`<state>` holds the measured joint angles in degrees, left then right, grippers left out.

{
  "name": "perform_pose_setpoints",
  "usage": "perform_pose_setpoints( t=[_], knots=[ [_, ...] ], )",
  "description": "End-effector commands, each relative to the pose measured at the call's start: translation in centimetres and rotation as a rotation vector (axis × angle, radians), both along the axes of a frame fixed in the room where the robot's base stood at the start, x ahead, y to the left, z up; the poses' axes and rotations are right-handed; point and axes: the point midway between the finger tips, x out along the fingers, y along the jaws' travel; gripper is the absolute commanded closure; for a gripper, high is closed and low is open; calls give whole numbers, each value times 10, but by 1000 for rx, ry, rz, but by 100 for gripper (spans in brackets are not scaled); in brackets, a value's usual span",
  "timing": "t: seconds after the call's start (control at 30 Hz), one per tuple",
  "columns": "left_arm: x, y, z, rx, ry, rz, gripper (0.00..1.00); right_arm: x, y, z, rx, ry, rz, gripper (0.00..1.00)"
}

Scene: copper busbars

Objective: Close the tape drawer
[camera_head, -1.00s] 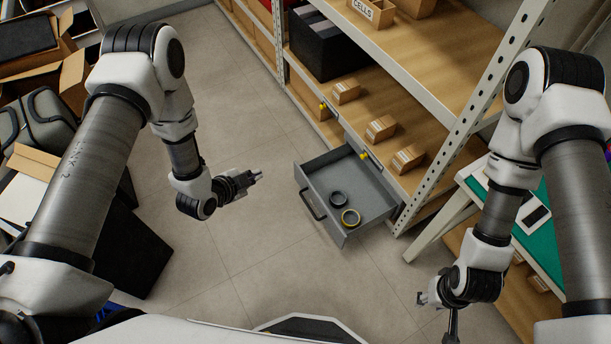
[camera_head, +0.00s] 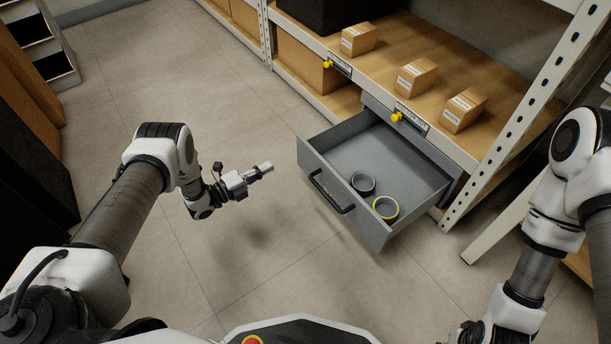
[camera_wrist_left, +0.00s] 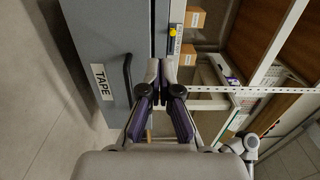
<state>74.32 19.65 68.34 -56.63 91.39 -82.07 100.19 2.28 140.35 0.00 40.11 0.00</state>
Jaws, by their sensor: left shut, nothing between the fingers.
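The grey tape drawer (camera_head: 345,195) is pulled out from under the shelf, with a black bar handle (camera_head: 331,192) on its front. Two tape rolls lie inside: a dark one (camera_head: 362,183) and a yellow-edged one (camera_head: 385,208). My left gripper (camera_head: 262,170) is shut and empty, to the left of the drawer front and apart from it in the head view. In the left wrist view, the drawer front (camera_wrist_left: 100,40) carries a TAPE label (camera_wrist_left: 102,82), and the fingertips (camera_wrist_left: 161,72) appear beside the handle. My right gripper's fingers are not visible; its wrist is cut off at the lower right.
The shelf (camera_head: 400,60) holds several small cardboard boxes (camera_head: 417,78) above the drawer. Its perforated upright (camera_head: 500,150) stands right of the drawer. Another yellow-knobbed label (camera_head: 338,65) is farther left. The tiled floor left of the drawer is clear.

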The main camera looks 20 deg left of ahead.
Motion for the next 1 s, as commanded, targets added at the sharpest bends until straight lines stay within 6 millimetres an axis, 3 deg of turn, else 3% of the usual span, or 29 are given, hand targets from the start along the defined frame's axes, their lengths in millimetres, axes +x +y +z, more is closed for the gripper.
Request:
perform_pose_setpoints(
  t=[0.03,0.1,0.27,0.8,1.0],
  knots=[
    [-3,2,-23,0,6,3,100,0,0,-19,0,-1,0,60],
    [-6,1,-28,0,14,3,100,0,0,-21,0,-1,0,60],
    [3,-7,-27,0,14,0,100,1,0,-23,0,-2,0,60],
    [88,-74,-30,0,14,1,100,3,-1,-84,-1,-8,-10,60],
    [103,-85,-26,-1,16,2,100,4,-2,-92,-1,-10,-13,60]
  ],
)
